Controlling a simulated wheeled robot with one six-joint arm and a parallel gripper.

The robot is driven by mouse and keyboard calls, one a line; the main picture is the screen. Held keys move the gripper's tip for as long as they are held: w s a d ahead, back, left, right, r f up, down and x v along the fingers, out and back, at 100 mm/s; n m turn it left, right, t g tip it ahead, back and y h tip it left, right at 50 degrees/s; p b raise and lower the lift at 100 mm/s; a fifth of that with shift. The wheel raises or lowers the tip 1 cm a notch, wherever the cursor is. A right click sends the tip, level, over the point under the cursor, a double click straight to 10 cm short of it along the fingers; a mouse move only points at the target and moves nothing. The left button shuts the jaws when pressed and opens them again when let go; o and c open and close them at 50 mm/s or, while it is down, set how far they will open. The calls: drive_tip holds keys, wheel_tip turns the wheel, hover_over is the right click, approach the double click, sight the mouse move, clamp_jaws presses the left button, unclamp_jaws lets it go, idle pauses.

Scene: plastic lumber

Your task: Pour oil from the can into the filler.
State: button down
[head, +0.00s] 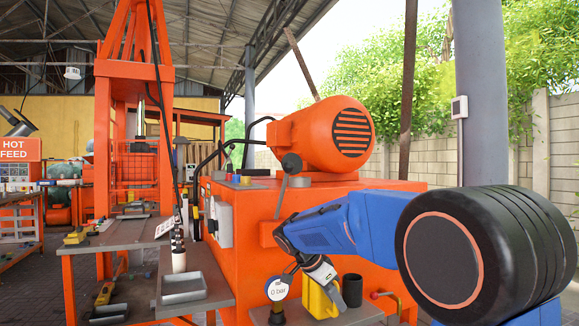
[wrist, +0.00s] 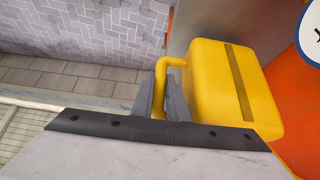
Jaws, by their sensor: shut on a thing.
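The yellow can (head: 317,302) stands on a grey ledge at the front of the orange machine in the head view and looks upright. My gripper (head: 326,278) reaches down to its top. In the wrist view my gripper (wrist: 163,100) is shut on the can's yellow handle, with a finger on either side of the bar. The can's body (wrist: 215,80) is to the right of the fingers, with a dark stripe down it. A dark open-topped cylinder (head: 352,290) stands just right of the can; it may be the filler, but I cannot tell for certain.
A round gauge reading "0 bar" (head: 277,289) stands close left of the can. An orange motor (head: 325,138) sits on the orange machine (head: 245,235) behind. A red-ended lever (head: 385,295) is at the right. A grey tray (head: 183,285) lies on the left bench.

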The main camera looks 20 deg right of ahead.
drive_tip(key=shift+r, duration=0.85)
